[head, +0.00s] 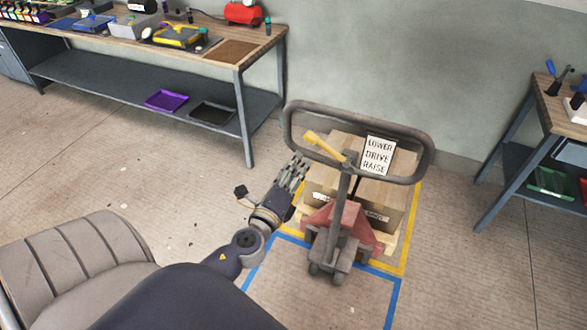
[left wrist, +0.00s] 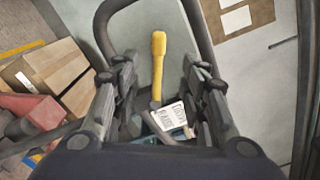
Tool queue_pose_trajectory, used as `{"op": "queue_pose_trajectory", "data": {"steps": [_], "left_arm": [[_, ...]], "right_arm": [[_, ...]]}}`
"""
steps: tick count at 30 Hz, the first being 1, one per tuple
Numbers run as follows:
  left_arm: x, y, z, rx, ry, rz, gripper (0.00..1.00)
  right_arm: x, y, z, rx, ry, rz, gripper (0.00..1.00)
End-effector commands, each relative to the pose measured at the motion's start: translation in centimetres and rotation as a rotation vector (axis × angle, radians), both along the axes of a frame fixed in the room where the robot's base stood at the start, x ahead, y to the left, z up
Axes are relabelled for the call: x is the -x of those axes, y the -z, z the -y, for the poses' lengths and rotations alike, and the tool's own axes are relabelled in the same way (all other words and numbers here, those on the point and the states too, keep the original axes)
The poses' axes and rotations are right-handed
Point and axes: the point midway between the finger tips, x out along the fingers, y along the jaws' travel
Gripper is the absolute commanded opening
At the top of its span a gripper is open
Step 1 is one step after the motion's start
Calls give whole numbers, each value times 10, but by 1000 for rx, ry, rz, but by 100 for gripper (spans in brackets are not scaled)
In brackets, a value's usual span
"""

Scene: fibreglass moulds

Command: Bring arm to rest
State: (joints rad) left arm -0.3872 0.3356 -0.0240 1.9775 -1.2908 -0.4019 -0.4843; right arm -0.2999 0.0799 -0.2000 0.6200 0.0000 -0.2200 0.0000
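A red and grey pallet jack (head: 340,230) stands with its looped handle (head: 430,155) raised. A yellow lever (head: 325,146) sticks out inside the loop, beside a sign (head: 378,155) reading LOWER, DRIVE, RAISE. My left gripper (head: 299,163) is just left of the handle and below the lever's end in the head view. In the left wrist view its fingers (left wrist: 160,68) are spread apart with nothing between them. The yellow lever (left wrist: 158,65) shows beyond the gap, apparently not gripped. My right gripper is in neither view.
A workbench (head: 262,60) with tools and a lower shelf stands at the back left. Another bench (head: 525,125) stands at the right. The floor (head: 150,190) left of the jack is mostly clear.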

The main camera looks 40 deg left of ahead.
Motion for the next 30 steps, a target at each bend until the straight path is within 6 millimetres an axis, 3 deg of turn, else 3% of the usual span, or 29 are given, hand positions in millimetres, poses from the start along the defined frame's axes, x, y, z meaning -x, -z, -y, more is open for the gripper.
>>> {"op": "queue_pose_trajectory", "data": {"steps": [18, 21, 23, 26, 30], "left_arm": [[4, 0, 1, 0, 0, 0, 40], [4, 9, 0, 16, -2, -13, 40], [5, 26, -1, 48, -6, -37, 40], [9, 78, -3, 150, -24, -113, 40], [29, 181, -1, 371, -77, -261, 40]], "right_arm": [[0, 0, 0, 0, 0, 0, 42], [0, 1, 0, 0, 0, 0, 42], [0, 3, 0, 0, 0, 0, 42], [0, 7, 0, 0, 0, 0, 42], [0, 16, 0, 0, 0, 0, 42]]}}
